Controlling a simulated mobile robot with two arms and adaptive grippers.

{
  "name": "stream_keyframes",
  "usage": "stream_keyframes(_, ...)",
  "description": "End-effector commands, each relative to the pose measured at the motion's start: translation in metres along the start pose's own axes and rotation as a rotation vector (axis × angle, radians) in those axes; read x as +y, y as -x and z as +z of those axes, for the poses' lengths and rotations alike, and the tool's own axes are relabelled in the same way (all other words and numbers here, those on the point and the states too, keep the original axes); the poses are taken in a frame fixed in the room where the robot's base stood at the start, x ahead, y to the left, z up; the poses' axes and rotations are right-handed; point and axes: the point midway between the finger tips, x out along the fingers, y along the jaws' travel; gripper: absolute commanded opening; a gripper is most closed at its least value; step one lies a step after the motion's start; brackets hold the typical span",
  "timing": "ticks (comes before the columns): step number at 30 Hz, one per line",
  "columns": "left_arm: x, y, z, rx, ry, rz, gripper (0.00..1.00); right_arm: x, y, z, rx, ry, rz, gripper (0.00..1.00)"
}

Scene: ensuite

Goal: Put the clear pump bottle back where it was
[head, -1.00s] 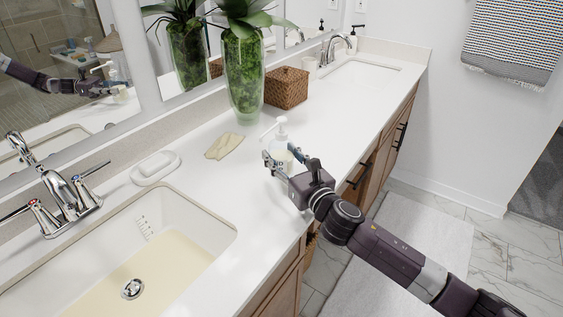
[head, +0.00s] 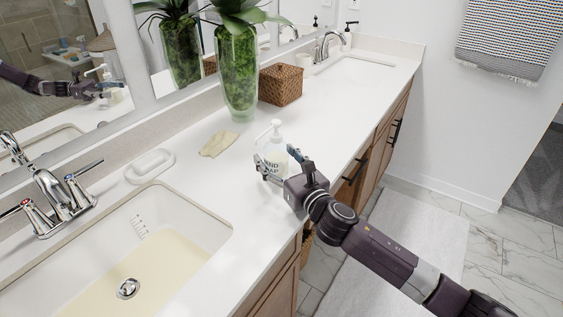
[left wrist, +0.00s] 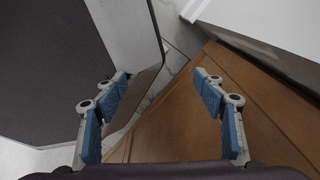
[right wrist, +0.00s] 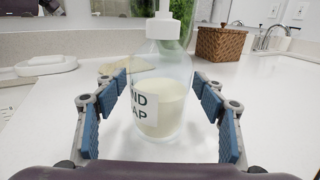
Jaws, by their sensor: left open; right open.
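The clear pump bottle (head: 274,152), with a white pump and a hand soap label, stands upright on the white counter (head: 190,178). It is partly full of pale liquid. My right gripper (head: 279,168) is open, with its fingers either side of the bottle's near lower part. In the right wrist view the bottle (right wrist: 160,98) stands between and just beyond the open fingers (right wrist: 164,98), with a gap on each side. My left gripper (left wrist: 164,95) is open and empty in its wrist view, above a brown wooden surface (left wrist: 190,120); it is outside the head view.
A beige cloth (head: 219,144) and a soap dish (head: 150,165) lie left of the bottle. A glass vase of greenery (head: 238,75) and a wicker box (head: 281,84) stand behind. The near sink (head: 150,255) is front left. Clear counter lies right of the bottle.

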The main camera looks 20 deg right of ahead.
Motion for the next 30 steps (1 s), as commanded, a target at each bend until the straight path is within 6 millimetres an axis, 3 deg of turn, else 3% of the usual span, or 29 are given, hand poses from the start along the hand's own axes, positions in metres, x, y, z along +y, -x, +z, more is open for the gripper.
stream_keyframes(5,0.000,0.005,0.000,0.000,0.000,0.000,0.64,-0.001,0.018,0.002,0.002,0.002,0.000,0.64)
stream_keyframes(18,0.000,0.007,-0.001,0.001,0.000,0.000,0.64,0.000,0.100,0.001,0.001,0.001,0.001,0.64)
stream_keyframes(24,0.000,0.006,-0.001,0.001,0.000,0.000,0.64,0.000,0.117,0.002,0.000,0.001,0.000,0.64)
stream_keyframes(30,0.000,0.006,-0.001,0.001,0.000,0.000,0.64,0.000,0.120,0.003,-0.002,0.000,0.000,0.64)
